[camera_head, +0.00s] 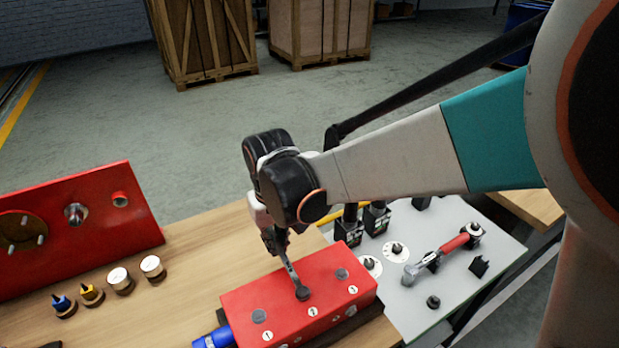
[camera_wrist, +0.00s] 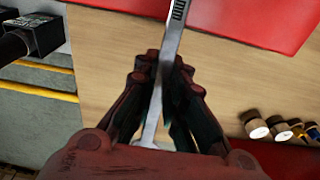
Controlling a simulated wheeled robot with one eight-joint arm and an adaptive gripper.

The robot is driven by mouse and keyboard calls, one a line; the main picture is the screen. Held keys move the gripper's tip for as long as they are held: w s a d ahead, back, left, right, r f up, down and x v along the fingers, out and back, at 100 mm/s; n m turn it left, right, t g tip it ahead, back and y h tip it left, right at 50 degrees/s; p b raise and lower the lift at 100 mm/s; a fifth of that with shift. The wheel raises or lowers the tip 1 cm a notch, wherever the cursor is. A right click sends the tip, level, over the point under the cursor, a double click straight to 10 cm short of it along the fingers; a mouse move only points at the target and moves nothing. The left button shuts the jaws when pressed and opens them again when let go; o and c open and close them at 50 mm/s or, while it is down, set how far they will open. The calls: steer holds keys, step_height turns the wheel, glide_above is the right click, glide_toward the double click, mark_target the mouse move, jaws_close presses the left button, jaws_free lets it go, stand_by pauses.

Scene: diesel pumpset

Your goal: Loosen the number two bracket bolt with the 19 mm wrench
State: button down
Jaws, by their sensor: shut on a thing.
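My gripper (camera_head: 274,243) is shut on a grey metal wrench (camera_head: 290,273) above the red block (camera_head: 245,297). The wrench slants down, and its lower end is at the middle bolt (camera_head: 303,294) on the block's top. I cannot tell whether its jaw is fully seated around that bolt. In the wrist view, the fingers (camera_wrist: 166,68) close on the wrench shaft (camera_wrist: 172,38), which carries a partly visible "mm" mark; its far end is out of frame. Other round bolt heads sit at the block's left (camera_head: 259,316) and right (camera_head: 342,273). The front-face labels are too small to read.
A red upright panel (camera_head: 90,225) stands at the left, with several small capped pieces (camera_head: 119,279) before it. Right of the block, a grey mat (camera_head: 455,285) holds a red-handled tool (camera_head: 455,243), sockets and black holders (camera_head: 376,218). Bare wood lies left of the block.

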steer(key=shift+s+a+n, duration=0.5)
steer(key=shift+a+n, duration=0.1)
steer(key=shift+n, duration=0.1)
steer(key=shift+r, duration=0.1)
steer(key=shift+r+p, duration=0.45)
steer(key=shift+r, duration=0.05)
steer(key=w+d+m, duration=0.2)
steer(key=d+m, duration=0.7)
steer(key=shift+w+d+h, duration=0.25)
steer(key=shift+d+h, duration=0.1)
steer(key=shift+h, duration=0.05)
